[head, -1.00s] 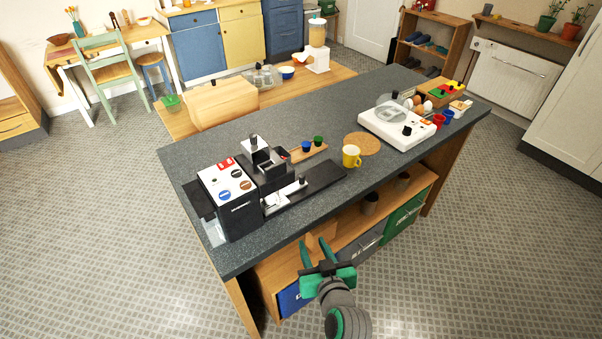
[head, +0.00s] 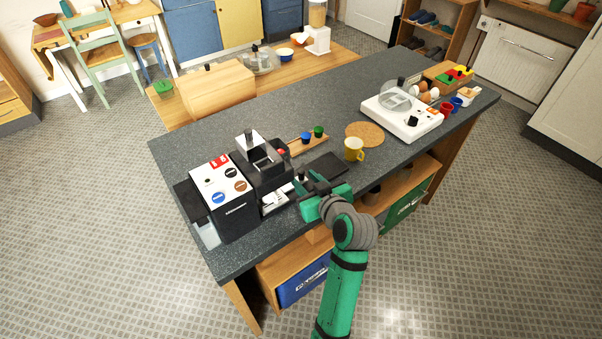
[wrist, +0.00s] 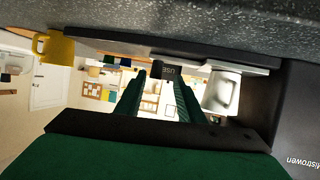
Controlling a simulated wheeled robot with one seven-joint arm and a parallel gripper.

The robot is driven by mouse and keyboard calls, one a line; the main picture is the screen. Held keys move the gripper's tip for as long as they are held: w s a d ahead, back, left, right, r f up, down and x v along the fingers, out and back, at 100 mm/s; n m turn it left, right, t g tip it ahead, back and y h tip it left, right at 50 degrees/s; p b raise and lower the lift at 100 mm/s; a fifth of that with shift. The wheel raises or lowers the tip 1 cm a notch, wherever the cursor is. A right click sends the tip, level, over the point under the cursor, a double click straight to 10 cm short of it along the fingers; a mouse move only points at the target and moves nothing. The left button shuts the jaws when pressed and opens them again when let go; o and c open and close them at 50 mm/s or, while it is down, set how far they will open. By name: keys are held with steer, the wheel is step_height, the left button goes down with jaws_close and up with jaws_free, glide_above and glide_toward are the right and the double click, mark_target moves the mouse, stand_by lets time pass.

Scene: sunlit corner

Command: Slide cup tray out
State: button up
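The cup tray (head: 328,167) is a long flat black plate running right from under the black-and-white coffee machine (head: 222,190). A white cup (head: 273,200) stands on it beside the machine. In the wrist view, which looks upside down, the cup (wrist: 222,92) shows to the right on the dark tray edge (wrist: 150,46). A small black upright piece with lettering (wrist: 163,70) rises from the tray between my fingers' tips. My gripper (wrist: 157,92) is open, one finger on each side of this piece; contact cannot be told. In the head view my gripper (head: 309,187) covers the tray's front middle.
A yellow mug (head: 353,151) stands right of the tray, near a round cork mat (head: 365,134). A wooden rack with small coloured cups (head: 306,144) lies behind. A white appliance (head: 400,117) stands farther right. The shelf below the worktop holds bins (head: 300,286).

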mark_target(303, 174)
steer(key=shift+d+x, duration=0.15)
steer(key=shift+x, duration=1.05)
steer(key=shift+d+x, duration=0.15)
steer(key=shift+x, duration=1.05)
steer(key=shift+w, duration=0.15)
jaws_close()
